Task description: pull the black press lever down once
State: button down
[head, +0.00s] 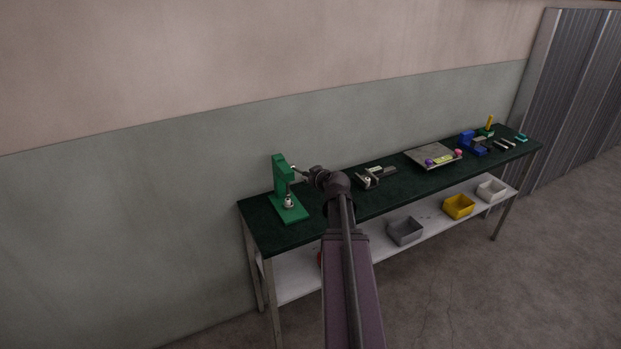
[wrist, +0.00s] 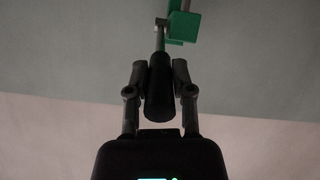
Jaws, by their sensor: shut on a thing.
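The green press (head: 282,180) stands on the left end of the dark green bench top. Part of its green body (wrist: 183,25) shows at the top of the wrist view. The black press lever (wrist: 159,88) has a dark grip on a thin metal rod that runs up to the press. My gripper (wrist: 160,85) is shut on the grip, with one finger on each side of it. In the head view my gripper (head: 307,172) is small and dark, just right of the press, and the lever's grip is hard to make out there.
On the bench (head: 397,190) to the right are a metal fixture (head: 372,177), a grey plate (head: 424,155) with small coloured parts, and a blue device (head: 471,143). Grey (head: 404,230), yellow (head: 458,207) and white (head: 491,190) bins stand on the lower shelf. A wall is behind.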

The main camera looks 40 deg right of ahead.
jog(key=shift+s+a+f+t+b, duration=0.15)
jog(key=shift+f+t+b, duration=0.3)
jog(key=shift+b, duration=0.45)
jog(key=shift+s+d+f+t+b, duration=0.15)
jog(key=shift+f+t+b, duration=0.1)
jog(key=shift+f+b, duration=0.5)
jog(key=shift+a+r, duration=0.1)
jog(key=shift+r, duration=0.15)
jog(key=shift+f+b, duration=0.15)
jog(key=shift+b, duration=0.25)
jog(key=shift+s+f+t+h+b, duration=0.1)
jog(key=shift+f+t+h+b, duration=0.2)
jog(key=shift+f+t+b, duration=1)
jog(key=shift+r+g+b, duration=0.3)
jog(key=shift+g+b, duration=0.3)
jog(key=shift+b, duration=0.25)
jog(key=shift+c, duration=2)
grip_release()
jog(key=shift+r, duration=0.2)
